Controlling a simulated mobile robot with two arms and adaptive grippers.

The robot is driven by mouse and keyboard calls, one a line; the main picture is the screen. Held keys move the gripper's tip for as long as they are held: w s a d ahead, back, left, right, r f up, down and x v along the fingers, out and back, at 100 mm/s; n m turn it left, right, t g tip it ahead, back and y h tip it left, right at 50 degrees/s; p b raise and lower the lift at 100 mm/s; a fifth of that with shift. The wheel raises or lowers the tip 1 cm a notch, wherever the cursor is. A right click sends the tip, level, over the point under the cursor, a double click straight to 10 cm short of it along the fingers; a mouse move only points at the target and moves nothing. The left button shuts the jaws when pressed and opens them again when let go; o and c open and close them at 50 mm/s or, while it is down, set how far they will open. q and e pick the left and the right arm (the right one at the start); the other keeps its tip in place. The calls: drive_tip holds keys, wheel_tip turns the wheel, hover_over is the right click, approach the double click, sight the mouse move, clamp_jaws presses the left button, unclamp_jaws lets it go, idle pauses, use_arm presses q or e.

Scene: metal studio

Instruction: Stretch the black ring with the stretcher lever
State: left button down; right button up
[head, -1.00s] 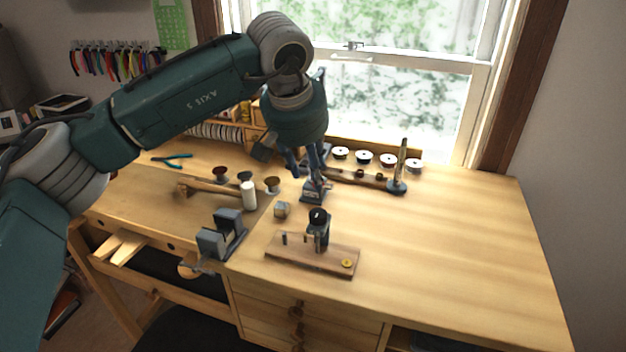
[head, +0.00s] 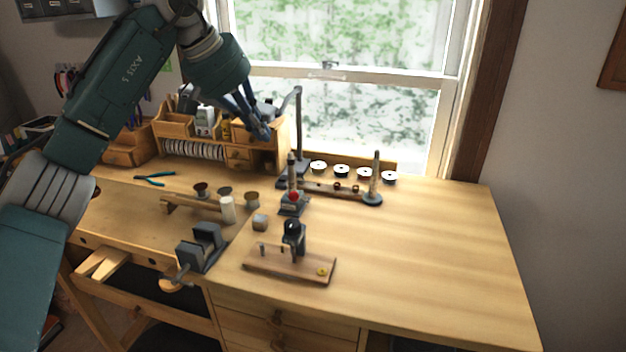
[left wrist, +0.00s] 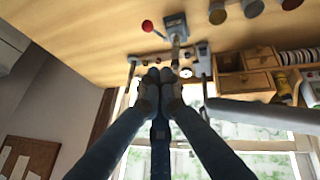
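The ring stretcher (head: 293,208) stands on the bench near the middle, a small dark base with an upright post. Its lever ends in a red knob (head: 294,196); in the left wrist view the knob (left wrist: 147,26) sticks out to the left of the stretcher (left wrist: 175,25). I cannot make out the black ring for certain. My left gripper (head: 262,131) is in the air above and to the left of the stretcher, not touching it. Its fingertips (left wrist: 160,74) are close together, with nothing visible between them. My right gripper is out of view.
A ring rack (head: 335,190) and a tapered mandrel (head: 375,178) stand right of the stretcher. A wooden board with a small tool (head: 292,238) and a vise (head: 201,246) are in front. A drawer organizer (head: 240,156) stands behind. The bench's right side (head: 430,260) is clear.

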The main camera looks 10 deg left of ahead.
use_arm(q)
drive_tip(key=s+f+p+x, duration=0.1)
drive_tip(key=s+p+x, duration=0.1)
drive_tip(key=x, duration=1.1)
drive_tip(key=shift+s, duration=0.15)
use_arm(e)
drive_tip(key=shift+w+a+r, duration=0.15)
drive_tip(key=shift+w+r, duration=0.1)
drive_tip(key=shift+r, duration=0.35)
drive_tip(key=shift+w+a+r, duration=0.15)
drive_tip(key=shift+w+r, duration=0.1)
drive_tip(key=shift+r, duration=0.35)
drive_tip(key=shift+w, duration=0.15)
use_arm(q)
drive_tip(key=shift+s+f+b, duration=0.3)
drive_tip(key=shift+s+f, duration=0.05)
drive_tip(key=shift+s, duration=0.05)
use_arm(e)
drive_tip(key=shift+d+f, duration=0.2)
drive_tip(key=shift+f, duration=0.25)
use_arm(q)
drive_tip(key=shift+f, duration=0.1)
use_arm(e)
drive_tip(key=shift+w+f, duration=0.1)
